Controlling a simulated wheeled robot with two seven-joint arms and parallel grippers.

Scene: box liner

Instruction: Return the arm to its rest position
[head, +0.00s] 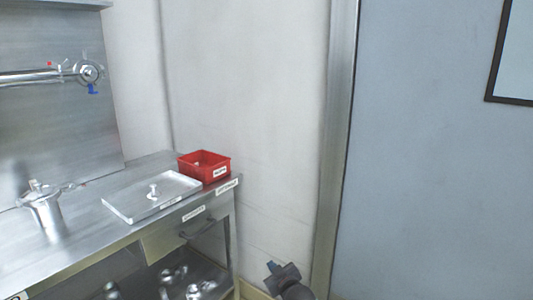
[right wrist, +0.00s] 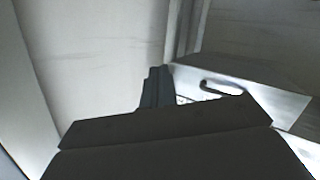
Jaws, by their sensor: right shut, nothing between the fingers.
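My right gripper (head: 277,268) shows at the bottom centre of the head view, low in front of the pale wall and to the right of the steel table (head: 100,250). It is dark and its fingers are together, with nothing between them. In the right wrist view the dark fingers (right wrist: 157,86) stand close together behind the broad dark gripper body. My left arm and gripper do not show.
A red box (head: 222,174) stands at the table's far right corner. A drawer handle (head: 198,230) and shelf are below. A door frame (head: 338,150) rises right.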

